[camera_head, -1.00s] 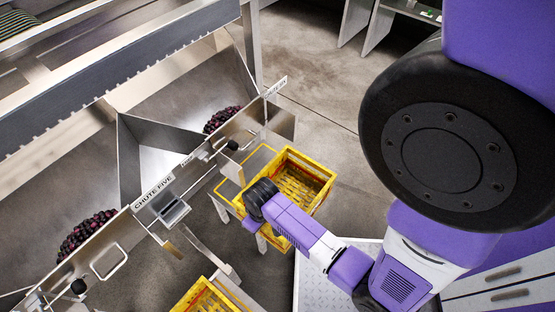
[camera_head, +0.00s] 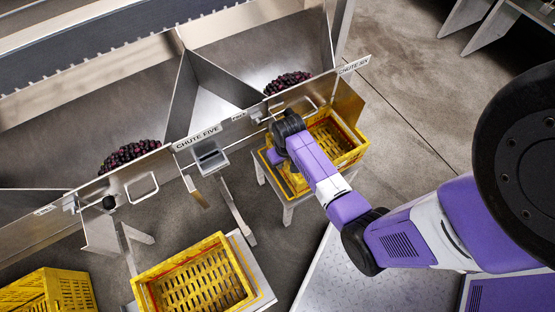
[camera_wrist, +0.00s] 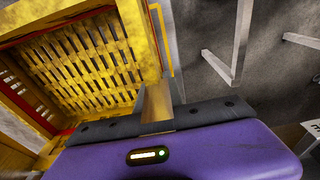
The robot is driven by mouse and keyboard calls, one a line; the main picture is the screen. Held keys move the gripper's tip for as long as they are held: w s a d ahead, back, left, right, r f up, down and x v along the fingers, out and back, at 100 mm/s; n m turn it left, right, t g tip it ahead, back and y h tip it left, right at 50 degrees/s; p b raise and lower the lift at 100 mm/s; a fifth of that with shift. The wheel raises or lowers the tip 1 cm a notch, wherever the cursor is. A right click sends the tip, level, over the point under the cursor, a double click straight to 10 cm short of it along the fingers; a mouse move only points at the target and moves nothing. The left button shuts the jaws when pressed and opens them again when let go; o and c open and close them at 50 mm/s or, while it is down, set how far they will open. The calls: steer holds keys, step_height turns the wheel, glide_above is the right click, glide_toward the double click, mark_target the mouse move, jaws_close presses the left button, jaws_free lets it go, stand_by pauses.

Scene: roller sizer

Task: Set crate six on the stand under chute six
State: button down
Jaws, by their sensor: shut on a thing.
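Crate six, a yellow slatted crate (camera_head: 350,158), is in the head view below the chute six sign (camera_head: 353,65), partly hidden by my arm. My gripper (camera_wrist: 156,100) is shut on its near side wall. The crate's slatted inside (camera_wrist: 90,65) fills the left of the wrist view and looks empty. The stand (camera_head: 288,212), with pale legs and a yellow edge, shows under and left of the crate. The crate overlaps the stand in the picture; I cannot tell whether it rests on it. My fingertips are hidden in the head view.
Dark fruit (camera_head: 287,83) lies in the chute six trough. The chute five sign (camera_head: 198,138) is to the left, with another yellow crate (camera_head: 215,243) on a stand below it. A third yellow crate (camera_head: 70,290) is at lower left. Open floor (camera_head: 430,100) lies right.

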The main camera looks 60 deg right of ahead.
steer(key=shift+w+d, duration=0.4)
steer(key=shift+w, duration=0.25)
steer(key=shift+w+d, duration=0.35)
steer(key=shift+w, duration=0.25)
steer(key=shift+w+d+f+b, duration=0.15)
steer(key=shift+f+b, duration=0.25)
steer(key=shift+f, duration=0.45)
steer(key=shift+w+d+f+b, duration=0.1)
steer(key=shift+w+f+b, duration=0.2)
steer(key=shift+f, duration=0.55)
steer(key=shift+s, duration=0.1)
steer(key=shift+f, duration=0.2)
steer(key=c, duration=1.5)
jaws_free()
